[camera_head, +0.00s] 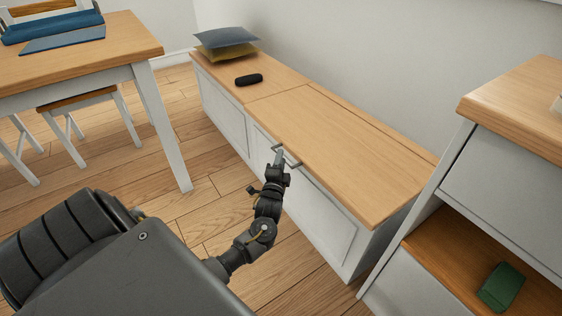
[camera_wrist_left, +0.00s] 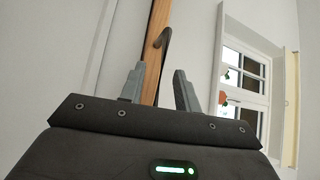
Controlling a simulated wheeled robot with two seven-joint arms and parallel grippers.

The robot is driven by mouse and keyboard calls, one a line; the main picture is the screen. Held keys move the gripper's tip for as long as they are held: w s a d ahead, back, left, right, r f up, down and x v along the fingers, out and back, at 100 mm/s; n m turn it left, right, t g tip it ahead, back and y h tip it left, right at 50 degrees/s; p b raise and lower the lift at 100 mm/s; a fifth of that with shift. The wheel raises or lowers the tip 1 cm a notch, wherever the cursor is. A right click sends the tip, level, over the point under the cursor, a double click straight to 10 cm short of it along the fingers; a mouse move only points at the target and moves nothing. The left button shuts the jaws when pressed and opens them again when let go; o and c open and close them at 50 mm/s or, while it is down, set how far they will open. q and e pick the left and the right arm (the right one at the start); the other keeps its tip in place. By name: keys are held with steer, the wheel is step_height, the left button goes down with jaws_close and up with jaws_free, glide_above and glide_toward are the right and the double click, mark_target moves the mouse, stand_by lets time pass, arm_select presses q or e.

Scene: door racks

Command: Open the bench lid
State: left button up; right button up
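The bench lid (camera_head: 340,140) is a light wooden panel on the right part of a long white bench (camera_head: 318,212). It lies flat and shut. A grey bar handle (camera_head: 294,163) sits at the lid's front edge. My left gripper (camera_head: 279,157) is at this handle. In the left wrist view, the left gripper (camera_wrist_left: 158,82) has its fingers apart. The handle (camera_wrist_left: 163,38) shows as a dark bar just beyond and between the fingertips, beside the wooden edge. I cannot tell whether a finger touches it. My right gripper is out of view.
A black object (camera_head: 249,79) and cushions (camera_head: 226,40) lie on the bench's left part. A wooden table (camera_head: 130,38) stands at the left. A shelf unit (camera_head: 505,165) with a green object (camera_head: 501,287) stands close at the right. The lid's top is clear.

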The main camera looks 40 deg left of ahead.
arm_select(q)
steer(key=shift+w+a+r, duration=0.1)
steer(key=shift+w+a, duration=0.2)
steer(key=shift+w, duration=0.3)
jaws_close()
